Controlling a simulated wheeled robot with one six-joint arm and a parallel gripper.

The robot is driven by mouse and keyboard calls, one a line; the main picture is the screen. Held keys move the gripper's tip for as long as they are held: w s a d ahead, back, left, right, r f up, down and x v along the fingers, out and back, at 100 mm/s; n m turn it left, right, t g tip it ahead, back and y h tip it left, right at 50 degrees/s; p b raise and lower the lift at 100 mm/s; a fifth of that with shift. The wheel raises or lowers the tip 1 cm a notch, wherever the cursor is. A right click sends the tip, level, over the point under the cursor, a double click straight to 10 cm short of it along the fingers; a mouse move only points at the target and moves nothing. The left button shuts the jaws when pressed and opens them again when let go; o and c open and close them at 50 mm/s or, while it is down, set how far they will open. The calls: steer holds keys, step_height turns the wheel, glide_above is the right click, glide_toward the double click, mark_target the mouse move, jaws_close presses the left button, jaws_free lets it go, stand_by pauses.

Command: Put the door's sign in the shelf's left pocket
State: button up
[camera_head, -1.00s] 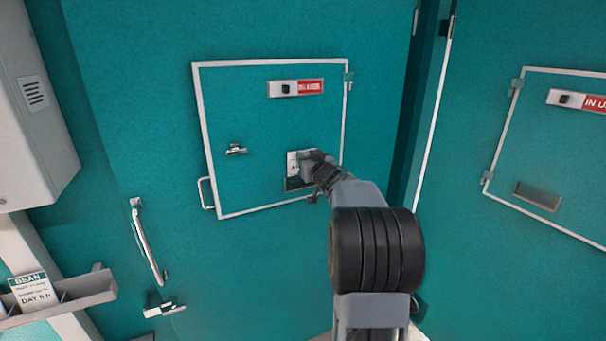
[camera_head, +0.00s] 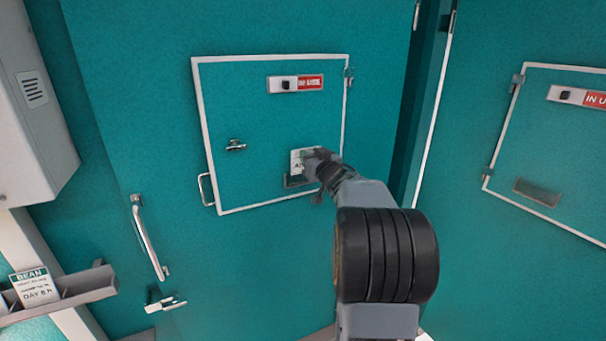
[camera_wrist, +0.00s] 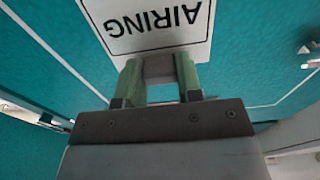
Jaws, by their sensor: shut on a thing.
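The door's sign (camera_head: 297,162) is a white card in front of the small framed hatch on the teal door. In the wrist view the sign (camera_wrist: 150,25) reads "AIRING", upside down. My gripper (camera_wrist: 160,68) is shut on the sign's edge with its green-padded fingers. In the head view my gripper (camera_head: 312,160) covers part of the sign. A metal holder (camera_head: 296,182) on the hatch is just below the sign. The grey shelf (camera_head: 88,285) is at the lower left. A "BEAN" card (camera_head: 35,288) stands in it. The shelf's pockets are hard to tell apart.
The hatch has a red-and-white slider (camera_head: 296,85), a latch (camera_head: 236,146) and a side handle (camera_head: 206,190). A long door handle (camera_head: 148,238) sticks out between hatch and shelf. A white wall box (camera_head: 35,110) is at upper left. A second hatch (camera_head: 560,150) is at right.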

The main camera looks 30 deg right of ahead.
steer(key=s+a, duration=0.1)
steer(key=s, duration=0.6)
steer(key=shift+f, duration=0.25)
stand_by(0.6)
